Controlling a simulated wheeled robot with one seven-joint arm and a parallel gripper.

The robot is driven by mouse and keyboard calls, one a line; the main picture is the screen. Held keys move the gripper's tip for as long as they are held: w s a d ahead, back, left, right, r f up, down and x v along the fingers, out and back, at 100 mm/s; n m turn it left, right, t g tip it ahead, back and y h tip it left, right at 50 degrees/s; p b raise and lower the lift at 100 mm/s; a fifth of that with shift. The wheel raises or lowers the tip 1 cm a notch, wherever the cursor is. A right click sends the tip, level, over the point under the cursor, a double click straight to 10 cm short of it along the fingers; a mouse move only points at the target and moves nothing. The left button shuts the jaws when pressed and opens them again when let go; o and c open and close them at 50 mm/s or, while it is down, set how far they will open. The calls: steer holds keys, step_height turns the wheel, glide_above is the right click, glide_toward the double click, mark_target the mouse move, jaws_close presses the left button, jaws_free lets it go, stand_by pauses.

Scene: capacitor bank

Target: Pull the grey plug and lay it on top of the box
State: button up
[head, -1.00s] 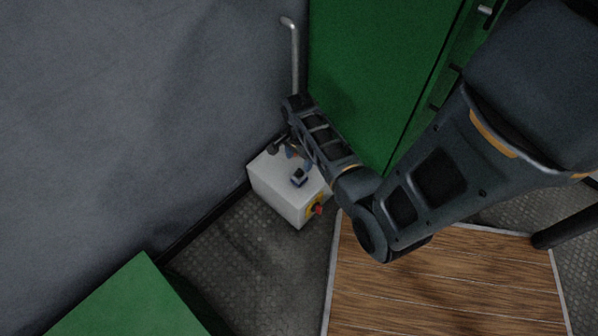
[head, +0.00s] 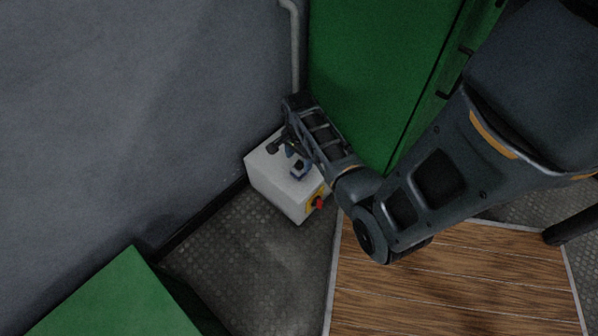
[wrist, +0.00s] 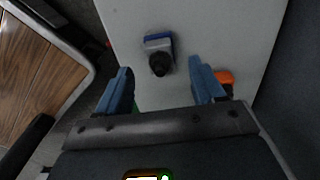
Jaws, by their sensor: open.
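The box (head: 272,188) is white and stands on the floor in the corner by the wall. On its top is a blue-rimmed socket (wrist: 158,37) with a dark grey plug (wrist: 160,63) in it. The plug also shows in the head view (head: 299,168). My gripper (wrist: 160,65) is open and points at the box top. Its blue fingers lie left and right of the plug in the wrist view, apart from it. The height of the fingertips over the box is hard to tell.
An orange part (wrist: 225,77) shows beside the right finger. A red knob on a yellow plate (head: 318,202) is on the box's side. A green cabinet (head: 375,75) stands behind, with a grey pipe (head: 295,50) beside it. A wooden surface (head: 450,285) lies at right.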

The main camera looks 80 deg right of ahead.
mark_target(299, 161)
steer(key=shift+f+b, duration=0.65)
steer(key=shift+f, duration=1.5)
steer(key=shift+p, duration=0.65)
jaws_close()
steer(key=shift+r+p, duration=3.05)
steer(key=shift+p, duration=0.1)
